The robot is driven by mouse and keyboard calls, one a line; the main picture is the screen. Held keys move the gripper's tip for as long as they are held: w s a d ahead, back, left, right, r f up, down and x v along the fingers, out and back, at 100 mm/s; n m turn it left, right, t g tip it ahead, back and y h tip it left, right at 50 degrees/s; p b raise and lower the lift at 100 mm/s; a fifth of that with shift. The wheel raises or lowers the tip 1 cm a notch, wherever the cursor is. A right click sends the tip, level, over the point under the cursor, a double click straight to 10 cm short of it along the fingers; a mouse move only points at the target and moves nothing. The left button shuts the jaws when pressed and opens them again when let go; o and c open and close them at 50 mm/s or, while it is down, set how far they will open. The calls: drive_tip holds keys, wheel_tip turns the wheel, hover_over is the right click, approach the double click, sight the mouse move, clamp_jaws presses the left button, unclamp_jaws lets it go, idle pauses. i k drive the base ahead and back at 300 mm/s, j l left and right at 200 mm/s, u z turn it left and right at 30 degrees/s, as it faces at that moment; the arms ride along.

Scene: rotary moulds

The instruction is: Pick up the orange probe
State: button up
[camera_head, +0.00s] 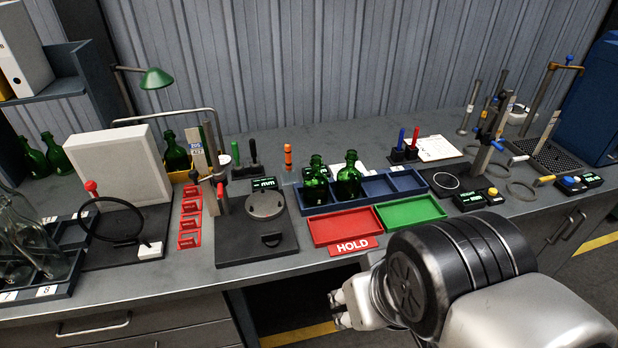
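The orange probe (288,155) stands upright near the back of the bench, left of the green bottles. It is a slim orange stick with dark bands, and its lower end meets a small pale holder. My gripper (338,309) is in front of the bench's front edge, low and right of the probe, well apart from it. Its two fingertips point left and show a gap, with nothing seen between them. Part of the gripper is hidden behind my wrist.
Red (345,226) and green (411,211) trays lie in front. A dark gauge stand (256,245) is front left. A black-handled tool (253,153) stands close left of the probe.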

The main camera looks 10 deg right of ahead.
sight(288, 149)
drive_tip(key=i+z, duration=0.25)
drive_tip(key=i, duration=0.2)
drive_tip(key=i+j+z, duration=0.3)
drive_tip(key=i, duration=0.15)
drive_tip(key=i+l, duration=0.05)
